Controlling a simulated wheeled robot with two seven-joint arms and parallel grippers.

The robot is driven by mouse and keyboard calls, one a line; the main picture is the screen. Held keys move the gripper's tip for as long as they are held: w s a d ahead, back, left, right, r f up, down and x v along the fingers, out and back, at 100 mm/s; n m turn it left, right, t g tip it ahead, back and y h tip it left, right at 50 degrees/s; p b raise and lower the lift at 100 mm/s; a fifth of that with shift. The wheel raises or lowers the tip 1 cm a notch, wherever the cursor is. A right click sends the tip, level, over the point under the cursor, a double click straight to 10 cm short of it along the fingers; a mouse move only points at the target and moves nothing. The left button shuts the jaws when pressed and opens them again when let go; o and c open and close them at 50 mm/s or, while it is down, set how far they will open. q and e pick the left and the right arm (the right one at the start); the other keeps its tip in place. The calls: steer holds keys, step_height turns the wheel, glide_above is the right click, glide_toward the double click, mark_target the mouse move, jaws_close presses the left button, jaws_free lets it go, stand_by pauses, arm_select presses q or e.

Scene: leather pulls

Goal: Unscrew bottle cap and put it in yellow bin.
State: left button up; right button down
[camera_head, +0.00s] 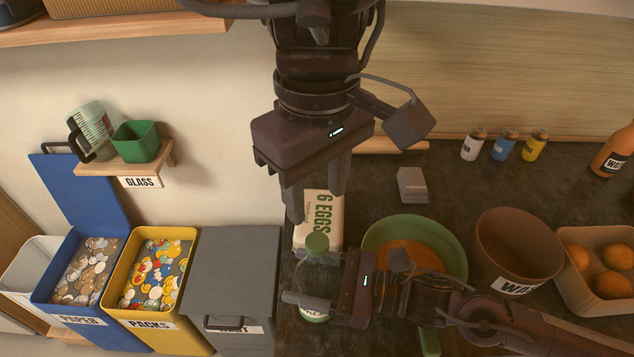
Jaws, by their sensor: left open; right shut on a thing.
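A clear bottle (313,276) with a green cap (317,243) on its top stands on the dark counter. My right gripper (308,292) comes in from the right and is shut on the bottle's body, below the cap, hiding part of it. My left gripper (316,207) is open above the cap, fingers pointing down and apart from it. The yellow bin (193,336), labelled PACKS, stands open at the lower left with colourful packaging inside.
A blue bin (57,309) is left of the yellow one and a closed grey bin (233,275) right of it. A green bowl (455,243) and a brown pot (517,250) stand to the right.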

mark_target(317, 241)
arm_select(q)
steer(key=m, duration=0.3)
steer(key=shift+f+m, duration=0.1)
steer(key=shift+m, duration=0.3)
steer(key=shift+f, duration=3.9)
jaws_close()
